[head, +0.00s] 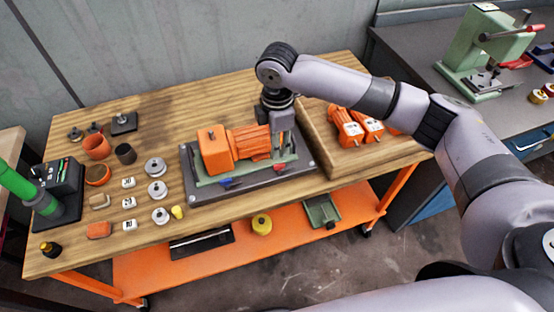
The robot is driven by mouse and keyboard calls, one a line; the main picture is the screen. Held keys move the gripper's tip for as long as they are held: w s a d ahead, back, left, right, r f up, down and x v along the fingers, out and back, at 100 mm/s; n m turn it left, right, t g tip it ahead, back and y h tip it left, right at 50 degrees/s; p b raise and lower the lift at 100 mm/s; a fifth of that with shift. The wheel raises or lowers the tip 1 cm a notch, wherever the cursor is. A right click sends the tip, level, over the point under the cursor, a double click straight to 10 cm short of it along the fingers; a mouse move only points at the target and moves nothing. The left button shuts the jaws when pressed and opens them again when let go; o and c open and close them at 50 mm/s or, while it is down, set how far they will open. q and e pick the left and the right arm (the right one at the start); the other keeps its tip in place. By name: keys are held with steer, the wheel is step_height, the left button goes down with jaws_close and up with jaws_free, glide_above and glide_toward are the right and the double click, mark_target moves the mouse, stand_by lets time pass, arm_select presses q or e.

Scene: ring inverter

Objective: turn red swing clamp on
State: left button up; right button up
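A small red part (279,168), which looks like the red swing clamp's handle, sits at the front right of the dark fixture plate (207,190). A blue part (226,182) sits to its left at the front edge. An orange motor (235,147) lies on the fixture's green base. My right gripper (282,142) points down at the motor's right end, just above and behind the red part. Its fingertips are small and partly hidden, so I cannot tell if it is open or touching anything. My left gripper is out of view.
Several orange motors (345,125) lie in a wooden tray (340,160) right of the fixture. Weights, cups and blocks cover the table's left, with a black box (57,188) at its edge. A green press (485,55) stands on the grey bench.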

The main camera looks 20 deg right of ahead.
mark_target(277, 165)
step_height(277, 165, down, 8)
steer(key=shift+f+p, duration=0.2)
steer(key=shift+p, duration=0.1)
jaws_close()
stand_by(0.3)
